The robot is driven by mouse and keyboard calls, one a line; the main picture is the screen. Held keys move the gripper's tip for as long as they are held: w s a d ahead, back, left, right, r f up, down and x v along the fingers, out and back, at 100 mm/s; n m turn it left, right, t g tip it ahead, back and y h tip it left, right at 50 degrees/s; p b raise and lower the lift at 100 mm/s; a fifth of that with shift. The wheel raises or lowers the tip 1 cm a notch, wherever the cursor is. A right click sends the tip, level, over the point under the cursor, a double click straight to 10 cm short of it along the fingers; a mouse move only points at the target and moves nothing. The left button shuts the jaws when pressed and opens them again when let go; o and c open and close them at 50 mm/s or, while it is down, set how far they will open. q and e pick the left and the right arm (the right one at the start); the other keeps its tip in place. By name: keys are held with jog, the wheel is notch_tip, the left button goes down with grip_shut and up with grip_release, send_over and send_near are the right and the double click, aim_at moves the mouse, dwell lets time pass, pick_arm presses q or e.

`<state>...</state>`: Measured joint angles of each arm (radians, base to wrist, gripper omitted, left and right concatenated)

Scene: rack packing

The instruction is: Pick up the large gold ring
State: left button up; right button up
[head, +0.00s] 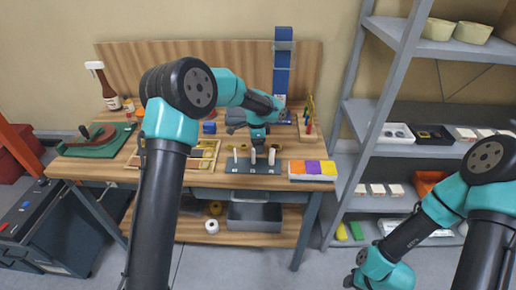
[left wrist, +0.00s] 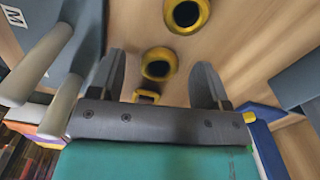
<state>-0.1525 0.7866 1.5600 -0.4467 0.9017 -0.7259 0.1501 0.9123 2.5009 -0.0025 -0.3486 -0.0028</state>
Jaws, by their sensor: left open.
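Gold rings lie on the wooden workbench in the left wrist view. One ring (left wrist: 158,50) lies between the fingertips of my left gripper (left wrist: 158,78). Another ring (left wrist: 186,31) is farther up and looks a bit larger, perhaps only by being nearer the camera. A small yellow piece (left wrist: 147,97) shows close to the palm. I cannot tell surely which ring is the large one. My left gripper (head: 258,147) also shows in the head view, open and empty, pointing down above the bench behind the peg rack.
A dark peg rack (head: 252,168) with white pegs stands at the bench front; its pegs (left wrist: 45,60) are close beside my left gripper. A wooden tray (head: 205,155) is left, a coloured box (head: 313,168) right, and a blue upright (head: 282,60) behind.

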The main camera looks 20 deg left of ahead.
pick_arm(q)
jog(key=shift+f, duration=0.35)
jog(key=shift+c, duration=0.2)
jog(key=c, duration=1)
jog(key=shift+r, duration=0.2)
notch_tip(320, 180, up, 10)
jog(key=shift+f, duration=0.15)
dwell(0.3)
